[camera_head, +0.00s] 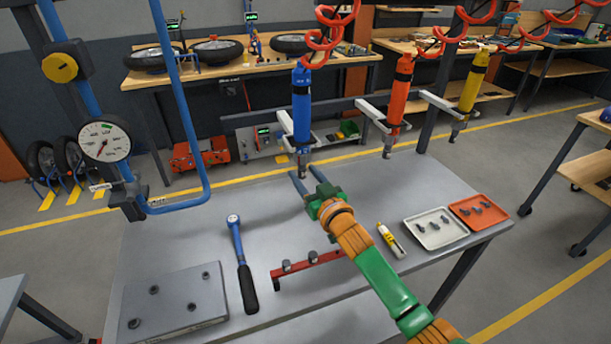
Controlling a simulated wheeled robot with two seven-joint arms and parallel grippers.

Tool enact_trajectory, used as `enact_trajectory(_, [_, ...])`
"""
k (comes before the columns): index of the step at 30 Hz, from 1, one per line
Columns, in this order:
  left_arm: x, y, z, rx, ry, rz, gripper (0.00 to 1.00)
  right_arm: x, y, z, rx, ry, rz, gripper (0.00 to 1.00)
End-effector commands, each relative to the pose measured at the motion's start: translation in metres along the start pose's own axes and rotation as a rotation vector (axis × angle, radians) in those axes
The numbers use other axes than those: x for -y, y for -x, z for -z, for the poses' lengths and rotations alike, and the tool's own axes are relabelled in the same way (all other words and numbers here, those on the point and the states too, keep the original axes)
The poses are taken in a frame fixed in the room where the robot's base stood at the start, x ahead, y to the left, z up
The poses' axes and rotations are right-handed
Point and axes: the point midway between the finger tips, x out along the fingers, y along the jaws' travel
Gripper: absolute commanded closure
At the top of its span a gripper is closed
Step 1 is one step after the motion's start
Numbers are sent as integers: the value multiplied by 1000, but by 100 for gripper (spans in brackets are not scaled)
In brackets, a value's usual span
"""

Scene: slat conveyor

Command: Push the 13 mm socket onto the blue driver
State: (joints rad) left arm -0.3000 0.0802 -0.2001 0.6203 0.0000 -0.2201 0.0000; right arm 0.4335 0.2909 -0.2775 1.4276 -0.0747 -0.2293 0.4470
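The blue driver (302,108) hangs upright from a red coiled hose, its nose (302,160) pointing down. My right gripper (311,176) reaches in just below and beside this nose, fingers spread apart. No socket can be made out between the fingers; whether one sits on the nose is too small to tell. A red rail (300,266) on the table carries dark sockets, one at its left part (287,266) and one near the middle (313,257). My arm covers its right end. The sizes are not readable, so I cannot tell the 13 mm socket. My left gripper is not in view.
Orange (398,95) and yellow (470,82) drivers hang to the right. On the grey table (200,245) are a blue torque wrench (240,255), a metal plate (178,300), a yellow-white tool (390,240), a white tray (455,236) and an orange tray (500,217). A gauge (104,141) stands left.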

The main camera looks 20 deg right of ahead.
Motion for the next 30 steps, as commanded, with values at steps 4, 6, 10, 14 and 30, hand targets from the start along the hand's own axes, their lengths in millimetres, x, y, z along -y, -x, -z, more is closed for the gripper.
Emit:
enact_trajectory(4, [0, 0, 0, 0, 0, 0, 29, 0, 0, 0, 0, 0, 0, 18])
enact_trajectory(6, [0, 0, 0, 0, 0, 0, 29, 0, 0, 0, 0, 0, 0, 12])
enact_trajectory(10, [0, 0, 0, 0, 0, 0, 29, 0, 0, 0, 0, 0, 0, 12])
enact_trajectory(14, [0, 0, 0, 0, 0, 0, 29, 0, 2, -1, 0, 0, 0, 12])
enact_trajectory(30, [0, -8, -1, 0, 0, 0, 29, 0, 71, -1, 1, 1, 0, 12])
